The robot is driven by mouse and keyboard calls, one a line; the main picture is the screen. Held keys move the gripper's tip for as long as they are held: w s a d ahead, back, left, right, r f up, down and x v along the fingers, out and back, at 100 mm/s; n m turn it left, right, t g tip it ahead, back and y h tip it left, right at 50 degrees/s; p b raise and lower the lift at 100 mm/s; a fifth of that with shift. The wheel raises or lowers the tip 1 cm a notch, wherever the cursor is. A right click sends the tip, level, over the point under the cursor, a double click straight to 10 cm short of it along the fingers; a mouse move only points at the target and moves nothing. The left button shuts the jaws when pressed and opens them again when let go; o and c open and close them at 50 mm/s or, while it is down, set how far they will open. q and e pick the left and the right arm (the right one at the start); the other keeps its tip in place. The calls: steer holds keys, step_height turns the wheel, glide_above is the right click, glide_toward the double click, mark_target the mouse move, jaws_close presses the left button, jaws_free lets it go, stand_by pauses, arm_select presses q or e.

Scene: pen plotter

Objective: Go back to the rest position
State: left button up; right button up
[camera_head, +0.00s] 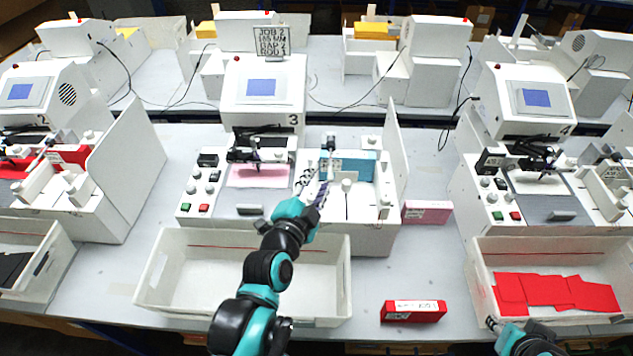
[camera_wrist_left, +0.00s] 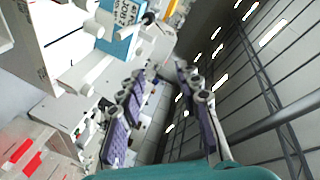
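My left arm reaches over the empty white bin to the front of plotter station 3. Its left gripper (camera_head: 313,186) hangs above the station's right-hand part, near a blue box (camera_head: 350,164). In the left wrist view the purple-padded fingers (camera_wrist_left: 160,78) stand apart with nothing between them. The blue box also shows there, at upper left (camera_wrist_left: 122,28), outside the fingers. My right gripper (camera_head: 493,323) shows only as a small part at the bottom right, beside the bin of red sheets; its fingers cannot be made out.
Station 3 (camera_head: 262,88) holds a pink sheet (camera_head: 258,176) and has an upright white side panel (camera_head: 393,150). A pink box (camera_head: 427,212) and a red box (camera_head: 413,311) lie on the table right of the empty bin (camera_head: 170,285). A bin at right (camera_head: 484,275) holds red sheets (camera_head: 548,290).

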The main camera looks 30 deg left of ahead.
stand_by(0.5)
arm_select(q)
steer(key=s+d+f+n+g+h+b, duration=0.2)
steer(key=d+f+n+g+b, duration=0.1)
steer(key=d+f+g, duration=0.1)
steer(key=s+d+f+n+g+h+b, duration=0.2)
steer(key=s+d+f+n+g+b, duration=0.1)
steer(key=d+f, duration=0.4)
step_height(320, 180, down, 3)
steer(key=shift+r+n+g, duration=0.2)
steer(key=shift+n+g, duration=0.4)
